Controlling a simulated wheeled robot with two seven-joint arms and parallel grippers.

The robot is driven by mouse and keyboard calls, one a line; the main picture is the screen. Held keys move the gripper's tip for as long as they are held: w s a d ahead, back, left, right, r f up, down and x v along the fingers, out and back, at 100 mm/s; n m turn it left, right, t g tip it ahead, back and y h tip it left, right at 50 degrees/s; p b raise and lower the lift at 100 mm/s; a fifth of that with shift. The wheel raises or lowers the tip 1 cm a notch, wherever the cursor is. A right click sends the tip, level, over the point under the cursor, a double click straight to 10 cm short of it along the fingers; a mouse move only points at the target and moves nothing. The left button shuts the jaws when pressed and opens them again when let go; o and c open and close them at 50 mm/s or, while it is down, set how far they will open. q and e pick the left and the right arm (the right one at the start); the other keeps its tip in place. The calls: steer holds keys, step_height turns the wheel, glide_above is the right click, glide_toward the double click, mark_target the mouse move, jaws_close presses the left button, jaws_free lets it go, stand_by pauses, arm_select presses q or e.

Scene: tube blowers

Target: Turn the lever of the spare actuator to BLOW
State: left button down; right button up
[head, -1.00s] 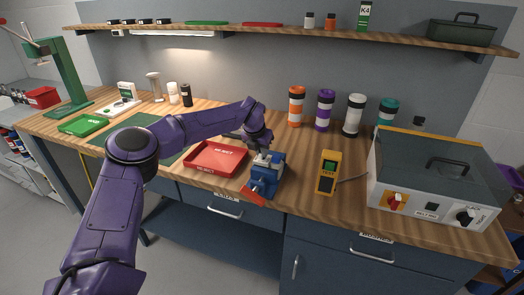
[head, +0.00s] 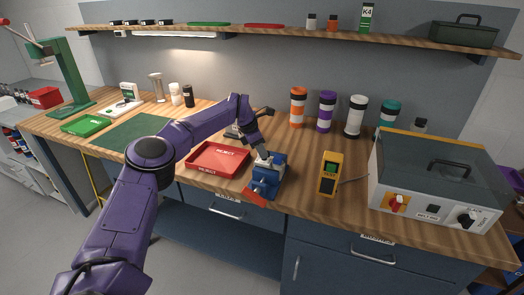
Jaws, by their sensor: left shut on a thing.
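The blue vise (head: 267,182) stands at the front edge of the bench, in the middle of the head view. A small grey piece, which looks like the spare actuator, sits in the top of its jaws, mostly hidden by my gripper. My left gripper (head: 265,158) reaches down onto it from the upper left and is shut on a small part at its top, apparently the lever. The lever's angle and any BLOW mark are too small to read. My right gripper is not in view.
A red REJECT tray (head: 205,169) lies just left of the vise. Several coloured canisters stand at the back. Bare bench lies between the vise and the tester.

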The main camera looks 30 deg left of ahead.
arm_select(q)
steer(key=shift+w+m, duration=0.1)
steer(key=shift+m, duration=0.5)
steer(key=shift+a+g, duration=0.1)
steer(key=shift+g, duration=0.2)
steer(key=c, duration=1.1)
jaws_free()
steer(key=b+v, duration=0.1)
steer(key=v, duration=0.9)
steer(key=shift+a+r+b, duration=0.2)
steer(key=shift+b, duration=0.2)
